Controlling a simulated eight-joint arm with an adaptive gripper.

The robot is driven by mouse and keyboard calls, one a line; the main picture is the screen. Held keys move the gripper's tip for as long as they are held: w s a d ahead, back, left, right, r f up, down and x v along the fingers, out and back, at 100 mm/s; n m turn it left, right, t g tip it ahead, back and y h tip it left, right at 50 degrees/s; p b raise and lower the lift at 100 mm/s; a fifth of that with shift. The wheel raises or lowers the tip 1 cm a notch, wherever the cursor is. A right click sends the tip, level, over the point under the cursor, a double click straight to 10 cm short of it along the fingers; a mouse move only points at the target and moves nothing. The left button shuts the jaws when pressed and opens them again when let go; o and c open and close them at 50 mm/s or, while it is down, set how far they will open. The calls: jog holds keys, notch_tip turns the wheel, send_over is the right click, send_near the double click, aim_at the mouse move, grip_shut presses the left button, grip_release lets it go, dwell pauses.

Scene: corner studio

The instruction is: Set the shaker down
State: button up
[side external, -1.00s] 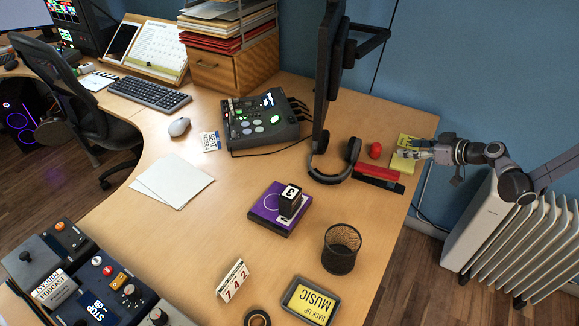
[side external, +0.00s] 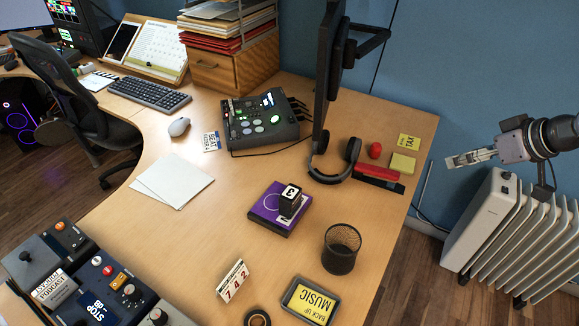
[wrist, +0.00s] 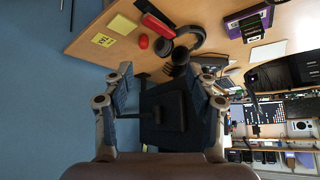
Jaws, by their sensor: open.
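The shaker appears to be the small red, egg-like thing (side external: 375,151) resting on the desk near its back right edge. It sits just right of the headphones and apart from my gripper. It also shows in the wrist view (wrist: 143,41), near the top. My gripper (side external: 468,159) is off the desk to the right, in front of the blue wall and above the white radiator. In the wrist view my gripper (wrist: 160,75) has its two fingers spread wide with nothing held between them.
Black headphones (side external: 334,176) lie left of the shaker. A yellow TAX card (side external: 409,141), a yellow pad (side external: 402,164) and a red and black strip (side external: 379,174) lie close by. The white radiator (side external: 485,222) stands beyond the desk edge.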

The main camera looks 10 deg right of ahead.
jog(key=s+d+m+h, duration=0.1)
jog(key=s, duration=0.8)
jog(key=shift+f+g, duration=0.3)
jog(key=shift+f, duration=0.05)
dwell(0.7)
